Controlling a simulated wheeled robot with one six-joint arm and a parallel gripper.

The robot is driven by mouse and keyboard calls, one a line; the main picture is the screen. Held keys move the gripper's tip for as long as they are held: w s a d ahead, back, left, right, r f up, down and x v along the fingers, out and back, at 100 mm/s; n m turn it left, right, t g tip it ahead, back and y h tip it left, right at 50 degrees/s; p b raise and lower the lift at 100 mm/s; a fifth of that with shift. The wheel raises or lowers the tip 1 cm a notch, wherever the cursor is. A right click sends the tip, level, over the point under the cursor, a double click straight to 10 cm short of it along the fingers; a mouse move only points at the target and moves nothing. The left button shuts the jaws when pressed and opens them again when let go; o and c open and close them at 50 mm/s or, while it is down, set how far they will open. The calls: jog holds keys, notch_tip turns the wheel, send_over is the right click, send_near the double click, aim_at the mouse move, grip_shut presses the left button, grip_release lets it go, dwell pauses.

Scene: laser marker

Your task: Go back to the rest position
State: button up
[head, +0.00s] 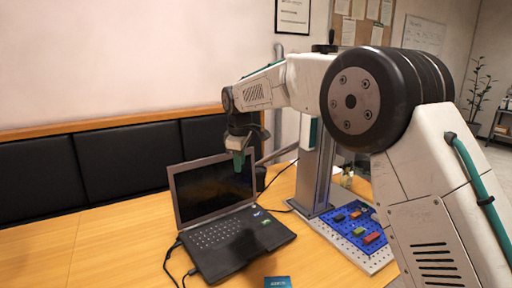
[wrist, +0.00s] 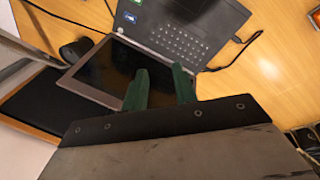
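The laptop (head: 228,240) stands on the wooden table in the head view. I cannot tell the exact gap between the fingers and the screen.
The laser marker's grey column (head: 316,170) stands right of the laptop, by a blue perforated plate (head: 345,228) holding small coloured parts. A blue card (head: 277,282) lies at the table's front. Cables run beside the laptop. Black padded panels (head: 125,160) line the wall. The table's left (head: 60,250) is clear.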

jog(key=s+d+r+m+g, duration=0.3)
jog(key=s+d+m, duration=0.7)
jog(key=s+d, duration=1.3)
jog(key=s+d+f+m+t, duration=0.1)
jog(key=s+d, duration=0.3)
jog(key=s, duration=0.9)
jog(key=s+d+f+m+t, duration=0.1)
jog(key=s+d+m, duration=0.3)
jog(key=s, duration=0.8)
jog(key=shift+s+d, duration=0.35)
jog(key=shift+d, duration=0.15)
